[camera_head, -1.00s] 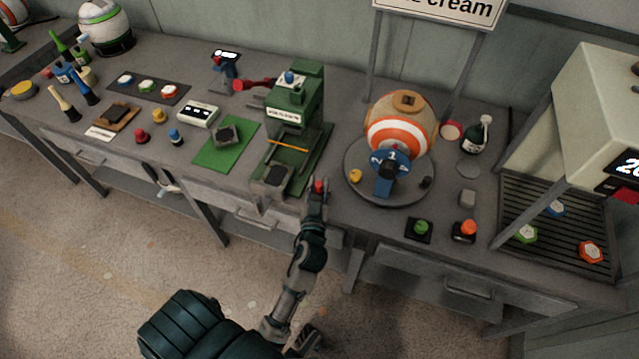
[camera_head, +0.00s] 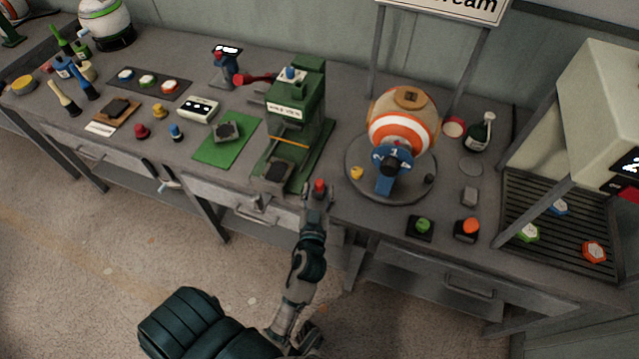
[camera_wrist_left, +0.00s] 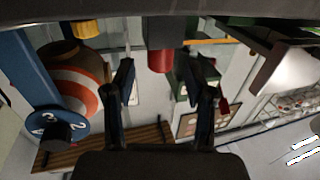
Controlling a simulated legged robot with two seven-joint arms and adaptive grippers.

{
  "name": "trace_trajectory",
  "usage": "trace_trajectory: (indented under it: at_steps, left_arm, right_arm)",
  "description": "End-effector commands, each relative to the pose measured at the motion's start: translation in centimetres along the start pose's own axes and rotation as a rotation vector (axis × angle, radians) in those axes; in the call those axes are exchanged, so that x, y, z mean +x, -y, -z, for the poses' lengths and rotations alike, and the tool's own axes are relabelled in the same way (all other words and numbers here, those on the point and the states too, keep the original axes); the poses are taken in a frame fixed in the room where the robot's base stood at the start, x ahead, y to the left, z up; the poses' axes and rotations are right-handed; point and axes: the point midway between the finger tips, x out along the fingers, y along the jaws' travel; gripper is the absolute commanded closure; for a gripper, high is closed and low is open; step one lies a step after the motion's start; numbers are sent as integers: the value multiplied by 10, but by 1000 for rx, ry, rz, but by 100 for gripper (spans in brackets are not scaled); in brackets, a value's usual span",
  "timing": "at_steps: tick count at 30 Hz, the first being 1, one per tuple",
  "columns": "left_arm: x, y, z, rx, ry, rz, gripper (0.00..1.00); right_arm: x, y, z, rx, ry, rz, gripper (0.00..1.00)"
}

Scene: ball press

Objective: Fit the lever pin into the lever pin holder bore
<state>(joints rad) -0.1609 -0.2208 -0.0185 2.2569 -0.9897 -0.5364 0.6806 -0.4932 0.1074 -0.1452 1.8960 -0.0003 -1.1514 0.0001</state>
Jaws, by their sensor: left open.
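The green press (camera_head: 300,105) stands on the bench, with a red lever (camera_head: 255,80) sticking out to its left. A small red cylindrical piece (camera_head: 320,186) is at the bench's front edge, right of the press foot. I cannot tell for sure that it is the lever pin. My left gripper (camera_head: 317,194) is open there, its fingers on either side of the red piece. In the left wrist view the red piece (camera_wrist_left: 160,58) shows between the spread fingers, with gaps to both. I cannot make out the holder bore. My right gripper is not in view.
A round turntable (camera_head: 360,188) with an orange-and-white striped ball (camera_head: 400,130) and blue dial stands to the right. Green (camera_head: 423,226) and orange (camera_head: 469,226) buttons sit near the front edge. A green mat (camera_head: 218,152) lies left of the press.

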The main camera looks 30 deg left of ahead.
Motion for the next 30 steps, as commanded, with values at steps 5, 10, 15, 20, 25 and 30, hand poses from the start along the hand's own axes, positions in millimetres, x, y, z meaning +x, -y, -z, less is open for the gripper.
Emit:
trace_trajectory:
  at_steps: [5, 10, 15, 20, 25, 30]
  left_arm:
    - [-31, 0, -2, -2, 5, 2, 45]
    - [-44, 0, -1, 1, 1, 1, 45]
    - [-46, 0, -1, 2, -1, 0, 45]
    - [-45, 0, -1, 1, -1, 0, 45]
    - [-45, 0, -1, 2, 0, 0, 45]
    - [-48, 6, -12, 9, 48, 7, 45]
  right_arm:
    - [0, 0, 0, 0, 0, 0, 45]
    - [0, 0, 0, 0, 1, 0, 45]
    - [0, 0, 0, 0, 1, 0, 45]
    - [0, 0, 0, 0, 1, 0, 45]
    - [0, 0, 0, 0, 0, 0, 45]
    - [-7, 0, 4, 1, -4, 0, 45]
